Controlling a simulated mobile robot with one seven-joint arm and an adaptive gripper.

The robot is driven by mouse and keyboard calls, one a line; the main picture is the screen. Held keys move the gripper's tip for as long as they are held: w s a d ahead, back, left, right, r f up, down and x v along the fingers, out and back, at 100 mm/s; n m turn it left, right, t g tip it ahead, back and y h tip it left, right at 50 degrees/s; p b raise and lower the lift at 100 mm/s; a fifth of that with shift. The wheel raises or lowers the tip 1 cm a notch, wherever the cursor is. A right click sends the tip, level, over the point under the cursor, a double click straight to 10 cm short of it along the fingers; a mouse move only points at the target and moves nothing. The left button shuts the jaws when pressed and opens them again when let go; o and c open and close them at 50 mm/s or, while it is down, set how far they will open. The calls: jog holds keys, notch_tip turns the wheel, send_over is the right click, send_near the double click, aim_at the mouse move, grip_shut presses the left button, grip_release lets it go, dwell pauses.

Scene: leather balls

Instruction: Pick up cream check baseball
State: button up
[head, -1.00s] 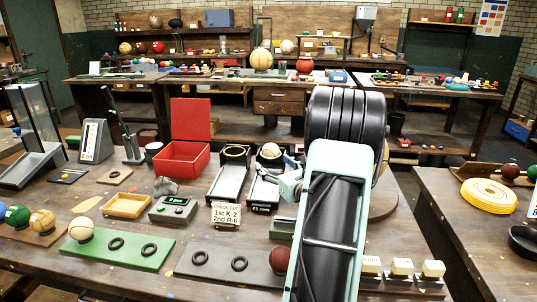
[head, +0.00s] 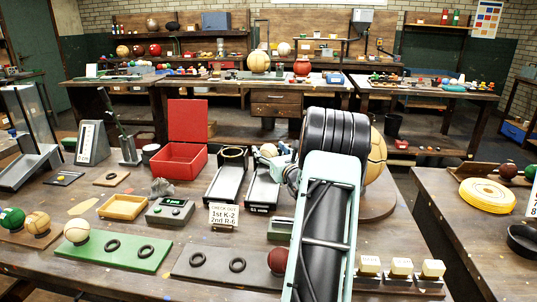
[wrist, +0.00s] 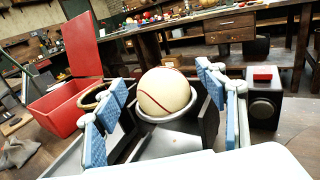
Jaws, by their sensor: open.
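A cream baseball with a red seam (wrist: 166,91) sits in a round grey cup on a dark tray-like stand. In the head view this ball (head: 268,150) is partly hidden by my gripper (head: 279,158). In the wrist view my gripper (wrist: 162,88) is open, with one blue-padded finger to the left of the ball and the other to its right. Gaps show on both sides of the ball. Another cream ball (head: 76,230) rests at the left end of a green board (head: 115,252).
An open red box (head: 180,160) and a similar stand with an empty black ring (head: 232,156) are left of the ball's stand. A large tan ball (head: 376,157) stands right behind my arm. A black box with a red button (wrist: 264,95) is right of my gripper.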

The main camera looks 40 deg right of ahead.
jog(key=shift+w+d, duration=0.15)
jog(key=shift+w, duration=0.3)
jog(key=c, duration=1.2)
jog(key=shift+c, duration=1.3)
jog(key=shift+r, duration=0.15)
